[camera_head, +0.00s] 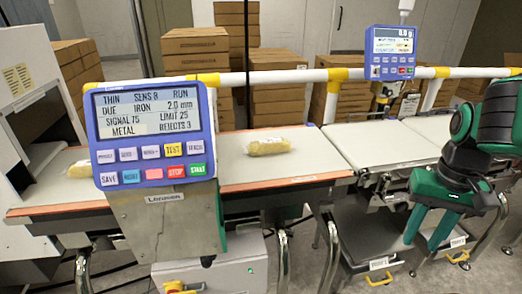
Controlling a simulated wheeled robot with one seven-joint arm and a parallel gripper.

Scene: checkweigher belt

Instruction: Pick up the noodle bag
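A noodle bag (268,146), yellow in clear wrapping, lies flat on the pale conveyor belt (235,172), right of the blue control panel. A second, similar yellow bag (79,170) lies further left on the belt, partly hidden behind that panel. My gripper (421,246) is at the right, with its green fingers pointing down and spread apart. It is empty and well to the right of the noodle bags, in front of the weighing section.
The blue control panel (152,134) stands in front of the belt. A white and yellow rail (285,77) runs behind it, with a smaller blue display (390,53). The white weighing belt (372,147) is bare. Cardboard boxes (196,50) are stacked behind.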

